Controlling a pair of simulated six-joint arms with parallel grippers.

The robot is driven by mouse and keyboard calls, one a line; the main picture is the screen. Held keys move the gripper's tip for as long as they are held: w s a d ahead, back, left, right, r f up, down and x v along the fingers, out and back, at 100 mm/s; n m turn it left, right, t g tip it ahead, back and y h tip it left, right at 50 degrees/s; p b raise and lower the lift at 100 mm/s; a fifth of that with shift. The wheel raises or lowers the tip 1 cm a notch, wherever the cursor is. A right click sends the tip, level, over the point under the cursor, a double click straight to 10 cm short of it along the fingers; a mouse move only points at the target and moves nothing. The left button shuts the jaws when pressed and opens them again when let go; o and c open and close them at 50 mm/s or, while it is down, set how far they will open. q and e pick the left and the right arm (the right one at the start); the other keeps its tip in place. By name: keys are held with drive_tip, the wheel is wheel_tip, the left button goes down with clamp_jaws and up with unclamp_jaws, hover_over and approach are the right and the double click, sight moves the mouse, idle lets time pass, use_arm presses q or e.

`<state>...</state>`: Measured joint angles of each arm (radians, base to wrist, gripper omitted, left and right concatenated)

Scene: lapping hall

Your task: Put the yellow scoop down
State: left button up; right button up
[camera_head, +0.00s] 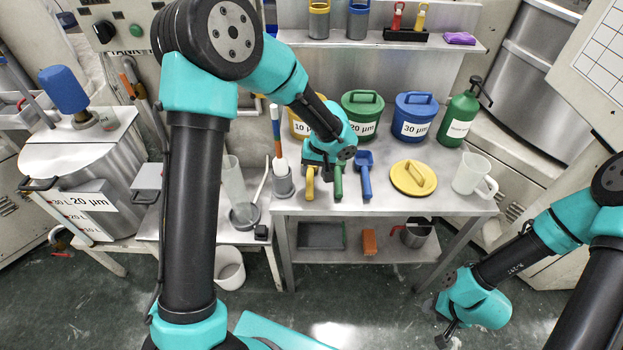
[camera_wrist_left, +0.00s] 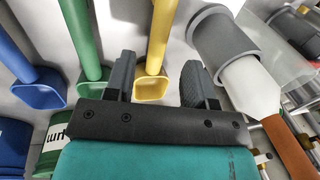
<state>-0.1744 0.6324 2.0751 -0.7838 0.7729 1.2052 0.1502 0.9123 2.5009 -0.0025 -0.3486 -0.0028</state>
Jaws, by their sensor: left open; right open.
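The yellow scoop (camera_head: 310,184) lies on the metal table beside the green scoop (camera_head: 338,182) and the blue scoop (camera_head: 364,177). In the left wrist view the yellow scoop (camera_wrist_left: 155,60) shows between the two spread fingers of my left gripper (camera_wrist_left: 156,78), with a gap toward the right finger. The green scoop (camera_wrist_left: 88,50) is just outside the left finger. My right gripper (camera_head: 446,333) is open, low at the lower right, away from the table.
Lidded yellow, green (camera_head: 362,118) and blue (camera_head: 413,120) buckets stand behind the scoops. A yellow lid (camera_head: 413,178) and a clear jug (camera_head: 474,174) are to the right. A grey holder (camera_head: 283,183) with a white-tipped tool is close on the left. The table front is clear.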

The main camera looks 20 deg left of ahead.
use_arm(q)
drive_tip(key=r, duration=0.3)
drive_tip(key=d+r, duration=0.1)
drive_tip(key=shift+w+r, duration=0.15)
drive_tip(key=shift+r, duration=0.25)
